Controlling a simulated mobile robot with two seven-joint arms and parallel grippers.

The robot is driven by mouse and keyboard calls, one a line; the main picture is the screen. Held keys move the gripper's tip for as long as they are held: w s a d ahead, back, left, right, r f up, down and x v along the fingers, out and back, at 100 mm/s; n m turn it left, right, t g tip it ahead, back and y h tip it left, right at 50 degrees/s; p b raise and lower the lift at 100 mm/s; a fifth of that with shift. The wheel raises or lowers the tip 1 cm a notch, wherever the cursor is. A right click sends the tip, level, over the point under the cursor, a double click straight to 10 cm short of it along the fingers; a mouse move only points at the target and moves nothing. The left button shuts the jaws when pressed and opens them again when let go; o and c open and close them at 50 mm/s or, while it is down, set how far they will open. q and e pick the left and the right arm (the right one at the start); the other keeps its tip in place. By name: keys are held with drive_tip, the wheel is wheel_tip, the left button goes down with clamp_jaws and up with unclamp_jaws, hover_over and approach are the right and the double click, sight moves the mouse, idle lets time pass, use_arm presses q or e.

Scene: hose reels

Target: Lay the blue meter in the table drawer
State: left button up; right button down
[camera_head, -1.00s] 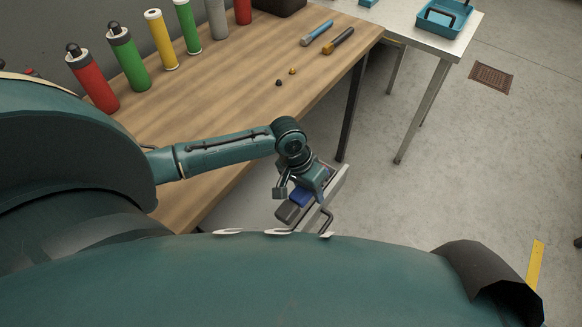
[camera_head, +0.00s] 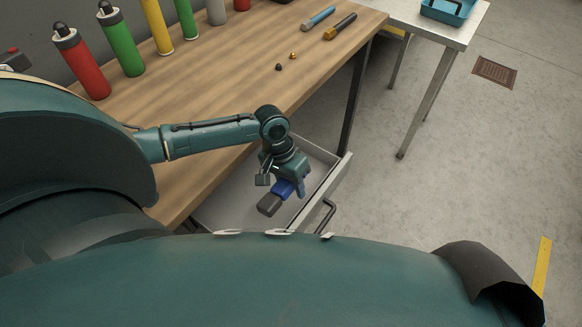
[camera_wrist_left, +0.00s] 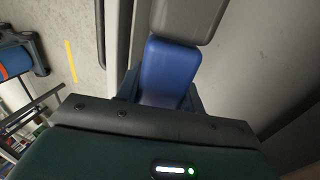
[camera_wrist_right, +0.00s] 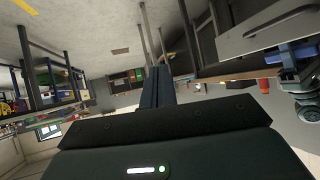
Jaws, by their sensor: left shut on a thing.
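The blue meter (camera_head: 284,189), with a dark grey end piece, is held in my left gripper (camera_head: 288,181). The gripper is shut on its blue part, which also shows between the fingers in the left wrist view (camera_wrist_left: 167,73). The table drawer (camera_head: 336,180) is pulled open below the wooden table. The meter is over the open drawer, and the drawer looks empty where I can see it. Its near-left part is hidden by my body. My right gripper (camera_wrist_right: 157,88) shows only in its own wrist view, fingers together with nothing between them.
On the wooden table (camera_head: 215,90) stand several coloured cylinders, including a red one (camera_head: 82,65) and a green one (camera_head: 122,42). Two tool-like items and two small knobs lie on it. A metal side table (camera_head: 440,28) bears a blue tray (camera_head: 448,10).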

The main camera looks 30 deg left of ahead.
use_arm(q)
drive_tip(key=shift+f, duration=0.55)
drive_tip(key=shift+f+b, duration=0.4)
drive_tip(key=shift+f, duration=1.15)
use_arm(e)
drive_tip(key=shift+a+y, duration=0.3)
drive_tip(key=shift+a, duration=0.15)
drive_tip(key=shift+w+r, duration=0.1)
use_arm(q)
drive_tip(key=o, duration=1.1)
drive_tip(key=p+v, duration=0.1)
drive_tip(key=v, duration=1.2)
use_arm(e)
drive_tip(key=shift+d, duration=0.15)
drive_tip(key=shift+r, duration=0.2)
